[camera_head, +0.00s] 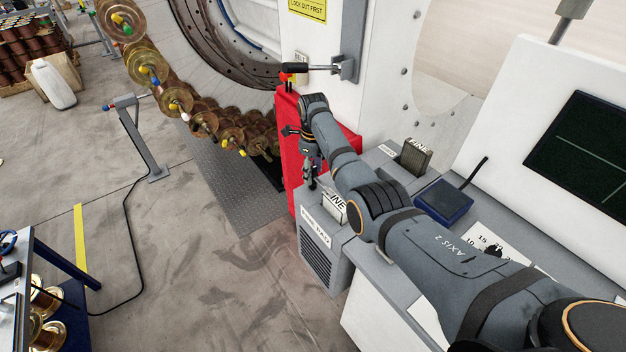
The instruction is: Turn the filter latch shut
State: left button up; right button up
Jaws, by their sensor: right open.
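A grey filter unit (318,258) with a vent grille and a label on its front stands below my right gripper (311,182). A filter cartridge marked "FINE" (334,208) sits at its top, partly hidden by my arm. My right gripper is open and points down just above the unit's top, to the left of the cartridge. I cannot make out the filter latch; my gripper and forearm cover part of the unit's top. My left gripper is not in view.
A red cabinet (290,130) stands right behind the gripper. A black-handled lever (318,68) juts from the white machine above. Spools (172,101) hang at left.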

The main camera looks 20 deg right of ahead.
notch_tip(320, 180, up, 7)
jog(key=shift+r, duration=0.2)
jog(key=shift+f, duration=0.1)
